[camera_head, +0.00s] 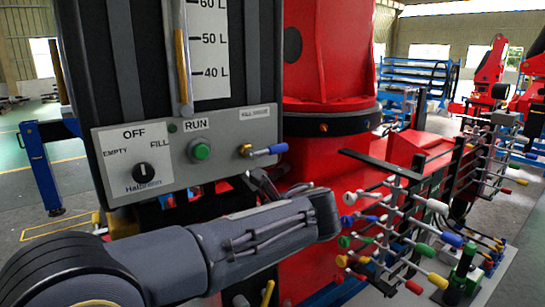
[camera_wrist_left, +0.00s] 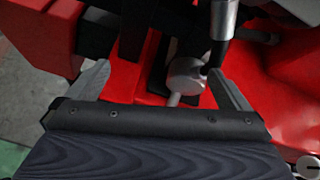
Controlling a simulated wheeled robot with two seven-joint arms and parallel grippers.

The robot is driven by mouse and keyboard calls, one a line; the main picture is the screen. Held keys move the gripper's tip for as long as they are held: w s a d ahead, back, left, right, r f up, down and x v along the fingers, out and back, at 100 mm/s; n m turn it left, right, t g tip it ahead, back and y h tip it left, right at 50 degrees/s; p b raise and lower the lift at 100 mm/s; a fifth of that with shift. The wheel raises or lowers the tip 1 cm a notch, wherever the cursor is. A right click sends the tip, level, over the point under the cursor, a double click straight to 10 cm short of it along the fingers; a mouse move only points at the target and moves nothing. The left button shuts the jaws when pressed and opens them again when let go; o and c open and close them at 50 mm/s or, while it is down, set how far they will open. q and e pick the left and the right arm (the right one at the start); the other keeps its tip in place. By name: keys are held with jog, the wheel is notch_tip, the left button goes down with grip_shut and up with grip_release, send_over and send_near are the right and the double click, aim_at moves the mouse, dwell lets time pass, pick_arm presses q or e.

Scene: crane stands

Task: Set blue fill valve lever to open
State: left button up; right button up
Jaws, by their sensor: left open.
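The blue fill valve lever (camera_head: 268,150) sticks out to the right from its brass-coloured valve (camera_head: 245,150), low on the grey control panel under a small label. The lever lies about level. My left gripper (camera_head: 266,180) is open just below the lever, with my forearm coming in from the lower left. I see no contact with the lever. In the left wrist view the gripper (camera_wrist_left: 160,68) has its two fingers wide apart, with a grey metal fitting (camera_wrist_left: 185,76) showing near the right finger. The blue handle cannot be made out there. My right gripper is not in view.
The control panel (camera_head: 215,165) carries an OFF/EMPTY/FILL knob (camera_head: 145,173) and a green RUN button (camera_head: 201,151). A red crane body (camera_head: 330,70) stands behind. A rack of coloured levers (camera_head: 385,225) stands to the right of my arm.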

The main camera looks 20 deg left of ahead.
aim_at(271, 154)
pick_arm(q)
jog(key=w+d+r+m+t+y, duration=0.1)
jog(key=d+r+m+t+y, duration=0.2)
jog(key=r, duration=0.4)
jog(key=d+r+y, duration=0.2)
jog(key=d+r, duration=0.3)
jog(key=r, duration=0.1)
jog(key=p+x, duration=0.1)
jog(key=x, duration=0.5)
jog(key=shift+w+r+p, duration=0.2)
jog(key=shift+p, duration=0.15)
jog(key=shift+w+a+f, duration=0.1)
jog(key=shift+w+a, duration=0.25)
jog(key=shift+a, duration=0.2)
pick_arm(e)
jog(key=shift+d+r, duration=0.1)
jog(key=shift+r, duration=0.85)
pick_arm(q)
jog(key=c, duration=1.1)
jog(key=shift+a, duration=0.1)
jog(key=shift+c, duration=0.3)
